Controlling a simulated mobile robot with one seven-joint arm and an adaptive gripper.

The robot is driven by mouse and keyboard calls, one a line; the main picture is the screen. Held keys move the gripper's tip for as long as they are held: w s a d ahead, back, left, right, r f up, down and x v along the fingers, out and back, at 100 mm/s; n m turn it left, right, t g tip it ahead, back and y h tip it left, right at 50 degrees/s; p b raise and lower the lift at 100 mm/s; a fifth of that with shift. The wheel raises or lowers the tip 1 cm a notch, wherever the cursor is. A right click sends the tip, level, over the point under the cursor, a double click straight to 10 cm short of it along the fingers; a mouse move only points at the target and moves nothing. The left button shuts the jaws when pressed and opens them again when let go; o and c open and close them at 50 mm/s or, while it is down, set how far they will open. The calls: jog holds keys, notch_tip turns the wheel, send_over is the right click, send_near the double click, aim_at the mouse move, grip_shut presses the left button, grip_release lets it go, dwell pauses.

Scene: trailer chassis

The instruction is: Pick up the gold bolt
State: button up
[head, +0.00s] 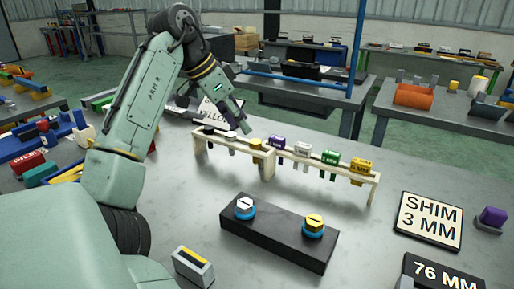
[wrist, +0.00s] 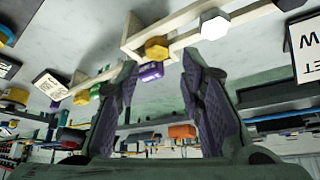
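A gold hex-headed bolt (head: 255,143) hangs in the pale wooden rack (head: 318,162), beside a silver bolt (head: 230,135). In the wrist view the gold bolt's head (wrist: 157,48) appears between my fingertips, with the silver head (wrist: 214,27) to its right. My gripper (head: 243,126) is above the rack near these two bolts. In the wrist view my gripper (wrist: 160,60) is open, with nothing held between its fingers. Another gold slotted hex head (head: 313,223) sits on a blue ring on the dark block (head: 270,238), beside a silver one (head: 244,205).
Purple (head: 277,143), white, green and gold tagged pieces stand along the rack's right part. A shim sign (head: 430,221) and a purple block (head: 492,217) lie at right. Red, blue and green parts crowd the left. Bare table lies between rack and dark block.

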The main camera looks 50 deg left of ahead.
aim_at(255, 141)
jog(key=x, duration=0.3)
jog(key=p+x, duration=0.1)
jog(key=x, duration=0.2)
jog(key=shift+d+r, duration=0.1)
jog(key=shift+d, duration=0.1)
grip_shut()
